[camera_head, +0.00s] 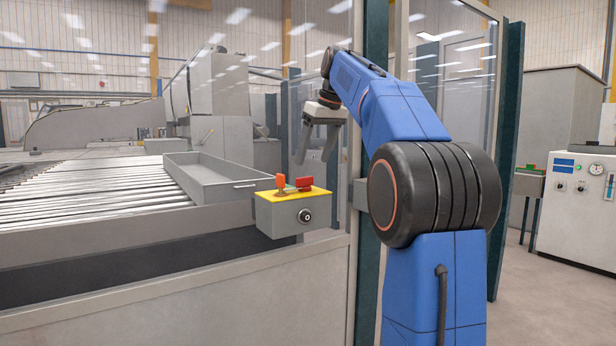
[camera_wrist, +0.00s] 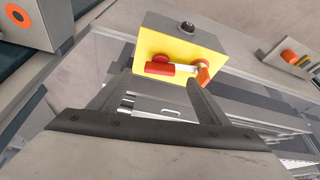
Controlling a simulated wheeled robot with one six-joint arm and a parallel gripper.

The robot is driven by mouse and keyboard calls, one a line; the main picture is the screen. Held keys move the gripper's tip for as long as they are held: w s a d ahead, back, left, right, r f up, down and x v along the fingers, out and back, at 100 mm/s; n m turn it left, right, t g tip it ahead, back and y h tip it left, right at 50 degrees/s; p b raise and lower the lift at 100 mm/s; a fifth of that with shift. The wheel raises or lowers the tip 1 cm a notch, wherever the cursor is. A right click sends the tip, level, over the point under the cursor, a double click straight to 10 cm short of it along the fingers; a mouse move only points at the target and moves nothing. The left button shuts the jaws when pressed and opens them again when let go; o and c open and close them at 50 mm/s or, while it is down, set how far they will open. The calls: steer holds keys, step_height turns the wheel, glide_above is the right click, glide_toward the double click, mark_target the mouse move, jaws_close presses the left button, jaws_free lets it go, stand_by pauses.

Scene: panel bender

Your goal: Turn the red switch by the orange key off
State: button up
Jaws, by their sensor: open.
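The red switch (camera_head: 303,183) sits on the yellow top of a grey control box (camera_head: 281,216). The orange key (camera_head: 281,181) stands upright to its left on the same top. In the wrist view the red switch (camera_wrist: 168,69) lies as a red bar across the yellow face, and the orange key (camera_wrist: 203,74) is to its right, partly close behind a finger. My gripper (camera_head: 316,160) points down, open and empty, above and a little right of the box. In the wrist view its fingers (camera_wrist: 152,88) are spread below the switch, apart from it.
A shallow grey tray (camera_head: 215,183) lies on the roller conveyor (camera_head: 90,195) left of the box. A round black knob (camera_head: 304,216) is on the box front. A dark post and glass panel stand right behind my arm. Air above the box is clear.

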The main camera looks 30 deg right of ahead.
mark_target(306, 181)
steer(key=x, duration=0.7)
steer(key=shift+f, duration=0.1)
steer(key=c, duration=1.5)
